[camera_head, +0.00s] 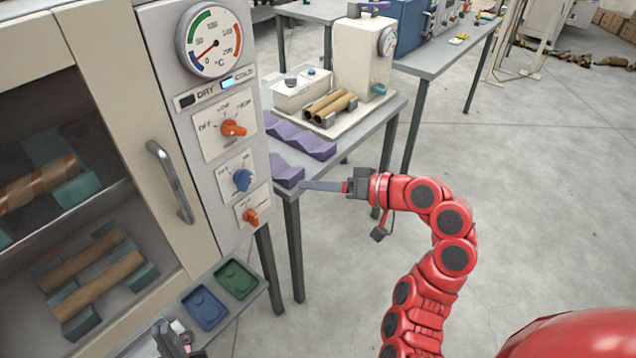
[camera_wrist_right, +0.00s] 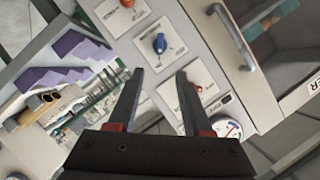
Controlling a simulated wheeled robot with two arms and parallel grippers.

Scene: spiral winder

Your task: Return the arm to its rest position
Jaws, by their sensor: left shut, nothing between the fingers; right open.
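My right arm (camera_head: 440,235) is red and curves up from the lower right in the head view. Its gripper (camera_head: 306,186) points left, close in front of the control panel (camera_head: 210,130) of the cabinet and by the corner of the side table. In the right wrist view the two dark fingers of this gripper (camera_wrist_right: 160,73) stand apart with nothing between them. The panel's knobs and gauge lie beyond them. My left gripper (camera_head: 178,342) shows only partly at the bottom left of the head view, below the cabinet, and is shut and empty.
The cabinet's door handle (camera_head: 170,182) and glass door with brown tubes inside are at the left. A blue tray (camera_head: 205,308) and a green tray (camera_head: 236,279) lie on a low shelf. Purple cradles (camera_head: 305,141) sit on the side table. Open floor (camera_head: 540,200) lies to the right.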

